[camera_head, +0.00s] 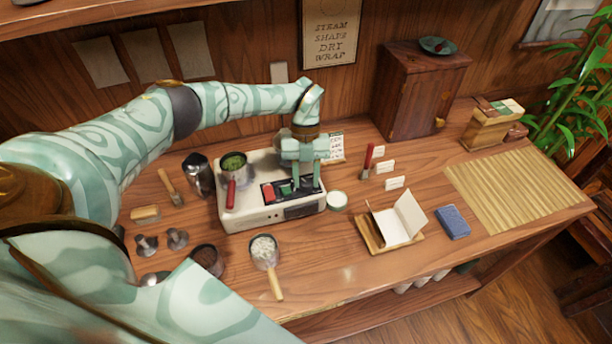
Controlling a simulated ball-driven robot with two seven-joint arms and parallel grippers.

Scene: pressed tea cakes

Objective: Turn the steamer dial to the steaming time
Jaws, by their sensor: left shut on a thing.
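The steamer (240,212) is a cream box on the wooden table, left of the table's middle. A red button (269,191) and a dark panel are on its top. My left gripper (306,183) reaches down from above over the right part of the steamer's top. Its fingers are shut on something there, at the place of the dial. The fingers cover the dial, so its pointer and marks cannot be read. My right gripper is not in view.
A red-handled cup with green leaves (234,167) stands on the steamer's left part. A white round tin (337,200) stands close to its right. A pan of pale pieces (264,251) lies in front. An open booklet (402,219) and a bamboo mat (515,190) lie further right.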

